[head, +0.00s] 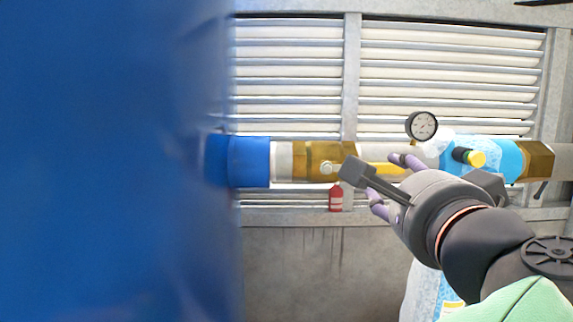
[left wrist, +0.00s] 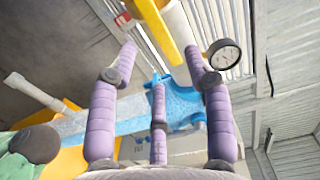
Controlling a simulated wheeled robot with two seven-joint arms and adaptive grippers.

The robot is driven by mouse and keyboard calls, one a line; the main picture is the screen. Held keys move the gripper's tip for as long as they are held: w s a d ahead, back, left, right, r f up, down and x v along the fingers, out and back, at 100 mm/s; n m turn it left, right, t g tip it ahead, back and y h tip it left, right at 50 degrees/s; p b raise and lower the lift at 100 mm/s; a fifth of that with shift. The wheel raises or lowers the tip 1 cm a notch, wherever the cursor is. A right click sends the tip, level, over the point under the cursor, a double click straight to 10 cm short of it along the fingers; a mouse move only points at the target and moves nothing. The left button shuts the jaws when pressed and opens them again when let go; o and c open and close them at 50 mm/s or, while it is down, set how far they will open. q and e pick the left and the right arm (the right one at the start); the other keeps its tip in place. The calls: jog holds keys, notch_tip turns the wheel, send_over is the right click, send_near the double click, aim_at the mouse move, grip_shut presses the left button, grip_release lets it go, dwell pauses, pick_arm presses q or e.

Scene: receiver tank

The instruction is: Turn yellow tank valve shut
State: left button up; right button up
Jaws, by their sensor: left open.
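The yellow valve handle (head: 384,168) is a long lever on the horizontal pipe, lying along it, with its pivot at the left end by a brass-coloured fitting (head: 312,158). My left gripper (head: 392,182) is open at the handle's right part, and its dark grey part hides some of the lever. In the left wrist view the handle (left wrist: 152,24) runs down from the top between the tips of two purple fingers, with the third finger below. I cannot tell whether any finger touches it. My right gripper is not in view.
A large blurred blue surface (head: 100,160) fills the left of the head view. A round gauge (head: 423,126) stands on the pipe just above my gripper. A red tag (head: 336,198) hangs below the pipe. A blue section with a yellow-ended knob (head: 477,159) lies right. A slatted wall (head: 290,80) stands behind.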

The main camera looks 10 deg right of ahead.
aim_at(379, 172)
pick_arm(q)
jog(key=shift+p+x, duration=0.55)
jog(key=shift+x, duration=1.9)
jog(key=shift+s+a+r, duration=0.15)
jog(key=shift+a, duration=0.05)
jog(key=shift+c, duration=0.8)
grip_shut()
